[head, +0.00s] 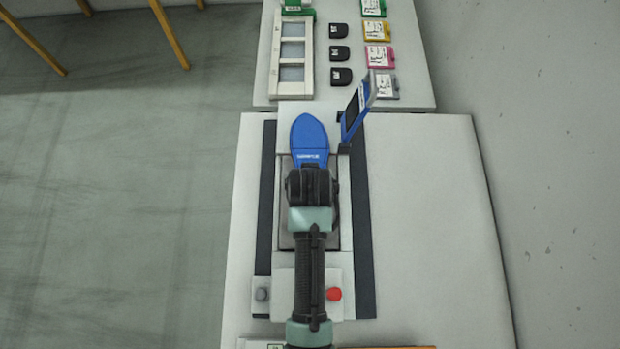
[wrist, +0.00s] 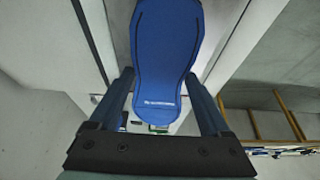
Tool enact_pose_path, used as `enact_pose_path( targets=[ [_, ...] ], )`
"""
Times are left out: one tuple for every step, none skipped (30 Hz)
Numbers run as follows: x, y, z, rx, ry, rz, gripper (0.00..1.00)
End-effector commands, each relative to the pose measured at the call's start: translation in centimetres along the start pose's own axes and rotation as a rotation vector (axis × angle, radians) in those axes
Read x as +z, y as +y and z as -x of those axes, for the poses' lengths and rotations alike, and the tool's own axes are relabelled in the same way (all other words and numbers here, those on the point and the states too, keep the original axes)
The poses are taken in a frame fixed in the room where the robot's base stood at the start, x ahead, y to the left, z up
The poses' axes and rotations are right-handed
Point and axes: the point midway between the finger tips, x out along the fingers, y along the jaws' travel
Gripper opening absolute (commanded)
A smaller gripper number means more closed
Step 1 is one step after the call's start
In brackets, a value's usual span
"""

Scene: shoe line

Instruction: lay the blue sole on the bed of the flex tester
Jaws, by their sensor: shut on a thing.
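The blue sole (head: 309,137) shows in the head view, its broad end pointing away from me. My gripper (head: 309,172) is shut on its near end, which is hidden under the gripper. In the wrist view the sole (wrist: 165,45) stretches out between the two fingers of my gripper (wrist: 160,85). The flex tester (head: 293,292) lies below my arm, with a grey bed (head: 289,241) partly hidden by the arm. The sole is over the far part of the tester; I cannot tell whether it touches anything.
A blue-framed screen (head: 354,112) stands tilted right of the sole. A red button (head: 334,294) and a grey knob (head: 262,295) flank my arm. Black pads (head: 340,53), coloured cards (head: 377,56) and a framed tray (head: 292,70) lie on the far table. The table's right side (head: 430,220) is clear.

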Motion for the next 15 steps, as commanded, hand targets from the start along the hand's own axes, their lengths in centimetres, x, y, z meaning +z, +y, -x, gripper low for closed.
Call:
enact_pose_path(
  targets=[
    [0.14,-0.01,-0.53,0.000,0.002,0.000,0.10],
    [0.18,-0.01,-0.66,0.000,0.003,0.000,0.10],
    [0.23,-0.01,-0.80,0.000,0.003,0.000,0.10],
    [0.25,-0.01,-0.87,0.000,0.004,0.000,0.10],
    [0.27,-0.01,-0.93,0.000,0.004,0.000,0.10],
    [0.28,0.00,-0.96,0.000,0.004,0.000,0.10],
    [0.29,0.00,-0.98,0.000,0.004,0.000,0.10],
    [0.28,0.00,-0.97,0.000,0.004,0.000,0.10],
    [0.28,0.00,-0.96,0.000,0.004,0.000,0.10],
    [0.28,0.00,-0.95,0.000,0.004,0.000,0.10],
    [0.27,0.00,-0.94,0.000,0.004,0.000,0.10],
    [0.27,0.00,-0.93,0.000,0.004,0.000,0.10],
    [0.27,0.00,-0.93,0.000,0.003,0.000,0.10],
    [0.28,0.00,-0.93,0.000,0.003,0.000,0.85],
    [0.28,0.00,-0.93,0.000,0.003,0.000,0.92]
  ],
)
